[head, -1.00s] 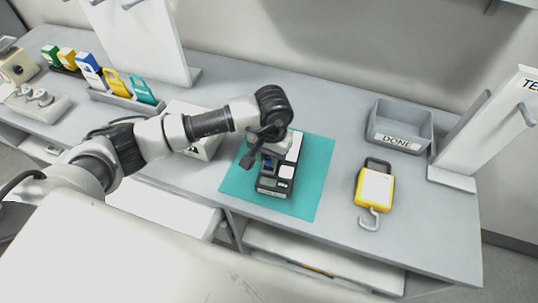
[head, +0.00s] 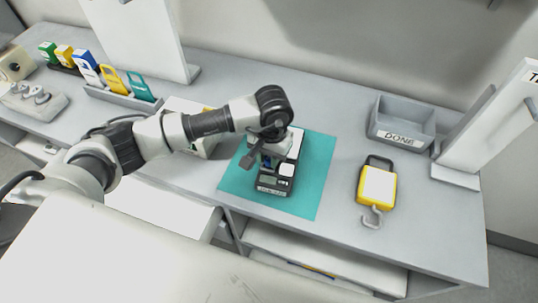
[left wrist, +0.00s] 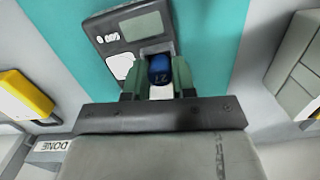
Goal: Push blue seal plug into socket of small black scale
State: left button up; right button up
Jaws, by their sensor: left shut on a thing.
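The small black scale (head: 272,190) lies on the teal mat (head: 316,178), its display at the near end. It also shows at the top of the left wrist view (left wrist: 112,33), with a grey display and white pad. My left gripper (head: 262,160) is over the scale, pointing down. In the left wrist view my left gripper (left wrist: 158,80) is shut on the blue seal plug (left wrist: 159,68), which carries a pale mark. The plug is at the scale's body beside the display. The socket is hidden, so I cannot tell how deep the plug sits. My right gripper is not in view.
A yellow hanging scale (head: 376,188) with a hook lies right of the mat. A grey DONE bin (head: 402,128) stands behind it, near a white upright panel (head: 497,120). Coloured tags stand in a rack (head: 122,98) at the left. Bare table lies between mat and bin.

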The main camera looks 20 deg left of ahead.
pick_arm(q)
jog(key=shift+f, duration=0.25)
jog(key=o, duration=1)
jog(key=shift+c, duration=0.2)
jog(key=shift+r, duration=0.1)
jog(key=r+b, duration=0.1)
jog(key=r, duration=0.2)
jog(key=r+b, duration=0.1)
jog(key=r, duration=0.2)
jog(key=r+b, duration=0.1)
jog(key=r, duration=0.2)
jog(key=shift+w+d+r, duration=0.15)
jog(key=shift+w, duration=0.2)
jog(key=shift+r, duration=0.7)
